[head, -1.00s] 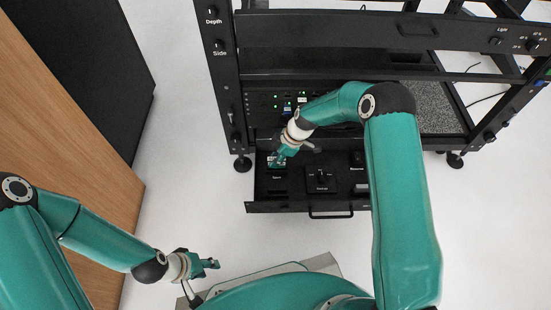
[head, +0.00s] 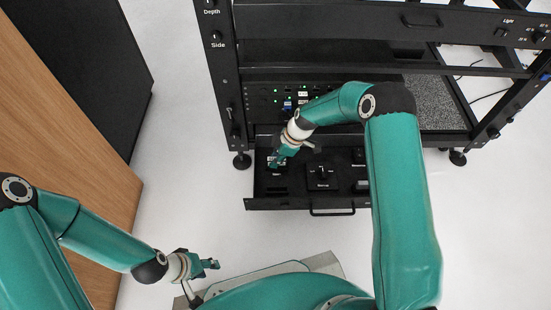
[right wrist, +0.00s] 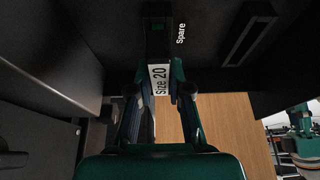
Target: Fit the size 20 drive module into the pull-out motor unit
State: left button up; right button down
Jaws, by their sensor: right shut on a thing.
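The pull-out motor unit (head: 262,204) is an open black drawer at the bottom of the rack, with labelled black modules and places inside. My right gripper (head: 273,163) is over the drawer's left part. In the right wrist view my right gripper (right wrist: 160,88) is shut on the drive module (right wrist: 159,76), which carries a white "Size 20" label. The module stands beside the "Spare" marking (right wrist: 181,33); how its far end sits is hard to tell. My left gripper (head: 213,265) is low at the left, away from the drawer, apparently empty; its finger gap is unclear.
The black rack frame (head: 215,80) rises around and behind the drawer, with a front bar (head: 350,33) above. A panel with lit green lamps (head: 275,98) is behind the drawer. A drawer handle (head: 332,212) sticks out in front. The white floor ahead is free.

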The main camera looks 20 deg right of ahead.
jog(key=shift+f, duration=0.25)
jog(key=c, duration=1)
grip_release()
jog(key=shift+r, duration=0.1)
jog(key=v, duration=1.1)
jog(key=shift+d+r, duration=0.2)
jog(key=shift+r, duration=0.15)
jog(key=shift+s, duration=0.15)
